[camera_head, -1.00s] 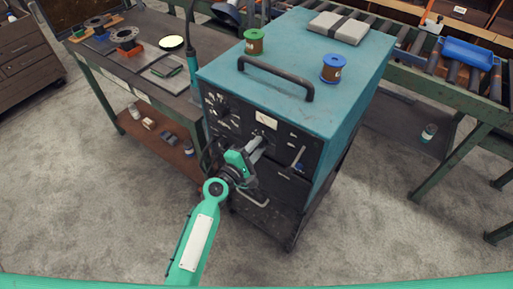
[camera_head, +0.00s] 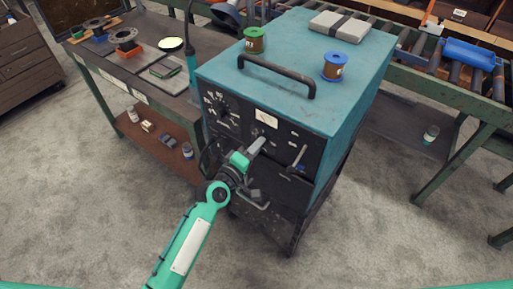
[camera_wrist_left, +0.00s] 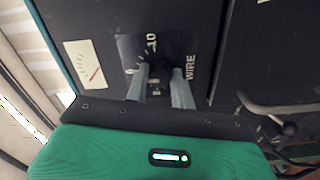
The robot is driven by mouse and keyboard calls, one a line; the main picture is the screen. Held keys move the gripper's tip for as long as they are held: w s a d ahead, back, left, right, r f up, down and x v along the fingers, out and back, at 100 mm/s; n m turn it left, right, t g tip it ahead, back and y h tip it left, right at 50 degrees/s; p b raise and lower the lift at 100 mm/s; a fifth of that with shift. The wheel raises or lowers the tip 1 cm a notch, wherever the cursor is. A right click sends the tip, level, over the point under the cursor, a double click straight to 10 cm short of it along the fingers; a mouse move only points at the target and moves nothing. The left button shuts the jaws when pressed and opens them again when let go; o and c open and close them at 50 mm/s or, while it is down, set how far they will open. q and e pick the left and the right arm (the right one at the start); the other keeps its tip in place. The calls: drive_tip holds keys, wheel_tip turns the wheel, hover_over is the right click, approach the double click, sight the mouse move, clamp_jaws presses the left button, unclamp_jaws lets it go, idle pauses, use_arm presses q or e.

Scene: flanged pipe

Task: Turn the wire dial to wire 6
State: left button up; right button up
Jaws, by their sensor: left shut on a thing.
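The welder (camera_head: 300,85) is a teal box with a black front panel. My left gripper (camera_head: 259,143) reaches its panel from the front. In the left wrist view its two grey fingers (camera_wrist_left: 159,92) are shut on the sides of the dark wire dial (camera_wrist_left: 158,80). The white label "WIRE" (camera_wrist_left: 190,67) is beside the dial, and "10" (camera_wrist_left: 151,42) is printed on its scale. The fingers hide part of the scale, and I cannot tell which number the dial points to. My right gripper is not in view.
A meter (camera_head: 267,117), a larger dial (camera_head: 224,107) and a lever (camera_head: 298,158) are on the same panel. A black handle (camera_head: 278,76), a green spool (camera_head: 254,40) and a blue spool (camera_head: 333,66) are on top. A workbench (camera_head: 150,65) stands at left.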

use_arm(q)
drive_tip(key=shift+f, duration=0.1)
idle(0.4)
drive_tip(key=o, duration=1)
drive_tip(key=shift+b+v, duration=1.55)
drive_tip(key=shift+v, duration=5.4)
